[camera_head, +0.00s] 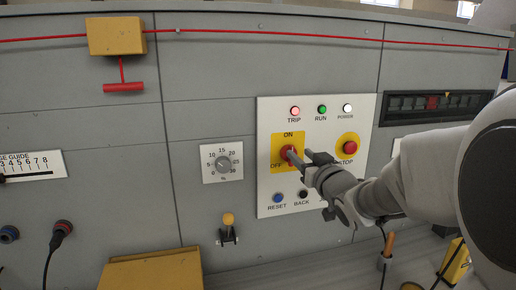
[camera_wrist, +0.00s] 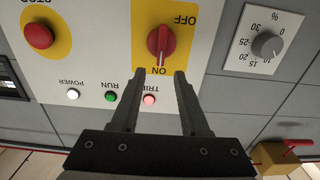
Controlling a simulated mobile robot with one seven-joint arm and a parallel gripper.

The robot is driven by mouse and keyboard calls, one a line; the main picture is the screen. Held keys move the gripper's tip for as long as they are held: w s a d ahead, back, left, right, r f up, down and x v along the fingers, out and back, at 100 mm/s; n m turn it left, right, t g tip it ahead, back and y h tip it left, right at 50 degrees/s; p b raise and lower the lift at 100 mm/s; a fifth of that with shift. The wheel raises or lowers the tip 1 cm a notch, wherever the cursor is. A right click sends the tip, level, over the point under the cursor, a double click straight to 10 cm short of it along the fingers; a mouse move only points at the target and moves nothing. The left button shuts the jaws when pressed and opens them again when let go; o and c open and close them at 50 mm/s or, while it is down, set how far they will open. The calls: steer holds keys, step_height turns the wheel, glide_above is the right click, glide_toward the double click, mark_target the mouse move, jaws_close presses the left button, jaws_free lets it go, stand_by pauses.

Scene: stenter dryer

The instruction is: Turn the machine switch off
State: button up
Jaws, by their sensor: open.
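The machine switch is a red rotary knob (camera_wrist: 161,43) on a yellow plate marked ON and OFF. In the wrist view, which shows the panel upside down, its handle lines up with the ON mark. In the head view the knob (camera_head: 288,154) is partly covered by my gripper (camera_head: 299,154). My gripper also shows in the wrist view (camera_wrist: 160,76); its two fingers are apart with nothing between them. The fingertips point at the panel close to the knob, near the ON label. I cannot tell whether they touch it.
A red STOP button (camera_head: 350,147) sits right of the switch. TRIP (camera_head: 295,110), RUN (camera_head: 322,109) and POWER (camera_head: 347,109) lamps are above; RESET (camera_head: 278,198) and BACK (camera_head: 303,194) buttons are below. A percent dial (camera_head: 223,164) is left. A red cord (camera_head: 225,31) crosses above.

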mark_target(293, 148)
steer(key=shift+w+a, duration=0.25)
steer(key=shift+w, duration=0.85)
steer(key=shift+w+a, duration=0.25)
steer(key=shift+w, duration=0.85)
jaws_close()
